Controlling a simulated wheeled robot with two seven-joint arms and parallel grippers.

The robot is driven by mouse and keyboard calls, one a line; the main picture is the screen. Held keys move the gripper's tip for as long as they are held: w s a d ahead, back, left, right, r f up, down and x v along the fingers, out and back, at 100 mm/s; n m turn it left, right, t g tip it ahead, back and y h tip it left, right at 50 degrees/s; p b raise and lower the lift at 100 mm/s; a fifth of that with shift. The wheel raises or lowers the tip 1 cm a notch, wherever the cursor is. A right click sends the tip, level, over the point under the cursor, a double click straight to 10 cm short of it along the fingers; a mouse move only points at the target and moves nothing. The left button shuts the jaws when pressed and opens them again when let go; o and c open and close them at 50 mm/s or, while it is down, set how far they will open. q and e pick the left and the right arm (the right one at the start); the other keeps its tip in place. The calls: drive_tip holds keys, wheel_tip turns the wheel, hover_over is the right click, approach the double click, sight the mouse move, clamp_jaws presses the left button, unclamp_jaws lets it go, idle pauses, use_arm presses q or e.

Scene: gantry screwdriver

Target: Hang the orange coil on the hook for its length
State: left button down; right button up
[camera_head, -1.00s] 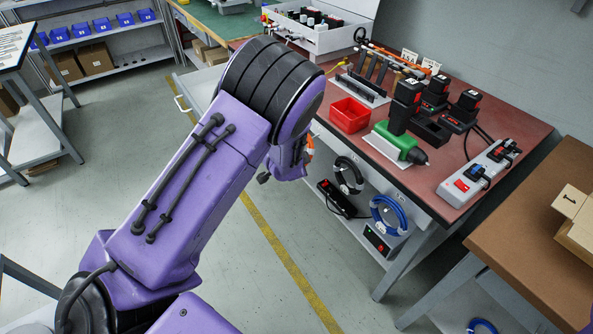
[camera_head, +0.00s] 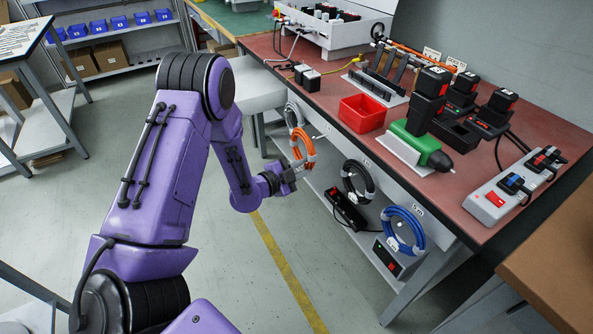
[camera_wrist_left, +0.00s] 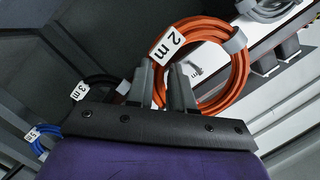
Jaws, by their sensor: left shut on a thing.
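The orange coil (camera_head: 310,150) is a ring of cable at the bench's front edge, between a grey coil and a black coil. My left gripper (camera_head: 291,172) is shut on its lower side. In the left wrist view the coil (camera_wrist_left: 239,78) stands just beyond my fingers (camera_wrist_left: 165,82), with a white "2 m" tag (camera_wrist_left: 173,43) and grey bands. The hook for this length is not clearly visible, and I cannot tell whether the coil touches one. My right gripper is out of view.
The black coil (camera_head: 345,187), tagged "3 m" in the wrist view, and the blue coil (camera_head: 389,232) hang along the bench front. The grey coil (camera_head: 290,117) hangs further left. A lower shelf holds boxes. The red bench top (camera_head: 330,98) carries a red bin (camera_head: 362,114) and tools.

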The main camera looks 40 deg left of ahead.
use_arm(q)
drive_tip(key=d+b+x, duration=0.1)
drive_tip(key=b+x, duration=0.1)
drive_tip(key=x, duration=0.5)
drive_tip(key=shift+d+f, duration=0.25)
drive_tip(key=shift+d, duration=0.05)
idle(0.8)
drive_tip(key=c, duration=0.9)
unclamp_jaws()
drive_tip(key=shift+s, duration=0.15)
drive_tip(key=v, duration=1)
drive_tip(key=shift+s+a+r, duration=0.1)
drive_tip(key=shift+s, duration=0.1)
